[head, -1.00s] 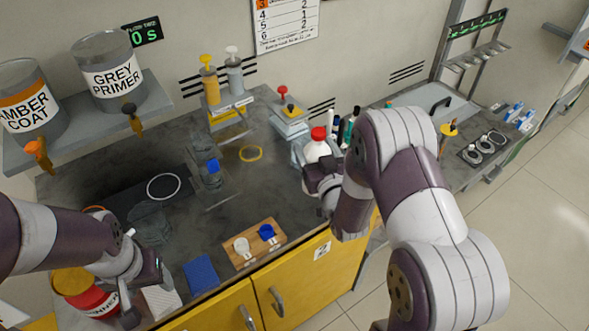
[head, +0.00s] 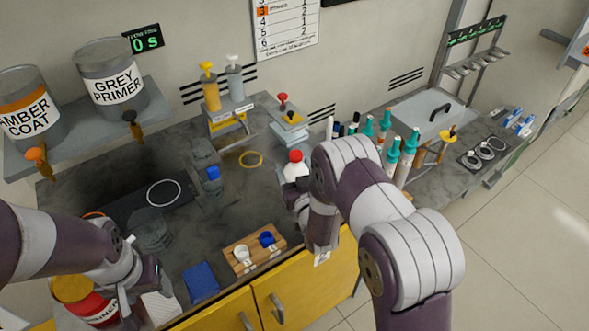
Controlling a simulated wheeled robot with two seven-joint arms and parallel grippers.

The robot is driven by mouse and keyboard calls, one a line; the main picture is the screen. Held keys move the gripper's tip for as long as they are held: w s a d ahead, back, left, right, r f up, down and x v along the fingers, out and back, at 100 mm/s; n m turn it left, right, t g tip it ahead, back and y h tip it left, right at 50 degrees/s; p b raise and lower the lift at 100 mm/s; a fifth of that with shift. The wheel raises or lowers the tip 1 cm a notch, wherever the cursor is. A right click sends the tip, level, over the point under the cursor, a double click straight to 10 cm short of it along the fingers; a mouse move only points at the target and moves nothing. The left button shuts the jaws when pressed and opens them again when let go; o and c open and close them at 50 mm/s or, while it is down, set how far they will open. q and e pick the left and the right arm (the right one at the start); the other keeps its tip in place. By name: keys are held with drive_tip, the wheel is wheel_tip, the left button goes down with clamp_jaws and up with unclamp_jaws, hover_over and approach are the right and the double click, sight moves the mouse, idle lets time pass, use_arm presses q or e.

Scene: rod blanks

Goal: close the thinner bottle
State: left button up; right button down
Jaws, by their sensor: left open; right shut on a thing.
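A white bottle with a red top (head: 295,168) is near the middle of the head view, over the worktop. My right gripper (head: 297,190) is shut on it, partly hidden behind my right arm; whether the bottle is lifted clear I cannot tell. A red can with a yellow top (head: 90,310) stands at the lower left, its label partly readable as "INNER". My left gripper (head: 138,300) is open and empty, just right of the can. A wooden block (head: 236,262) holds a white cap-like piece (head: 242,253) and a blue one (head: 267,239).
Clear jars (head: 150,230) stand near a dark mat with a white ring (head: 125,207). Several teal-topped bottles (head: 392,152) stand behind my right arm.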

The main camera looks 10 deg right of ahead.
drive_tip(key=shift+f, duration=0.15)
drive_tip(key=shift+c, duration=0.2)
unclamp_jaws()
drive_tip(key=shift+r, duration=0.25)
drive_tip(key=s+b, duration=0.1)
drive_tip(key=s, duration=1.1)
drive_tip(key=shift+d, duration=0.2)
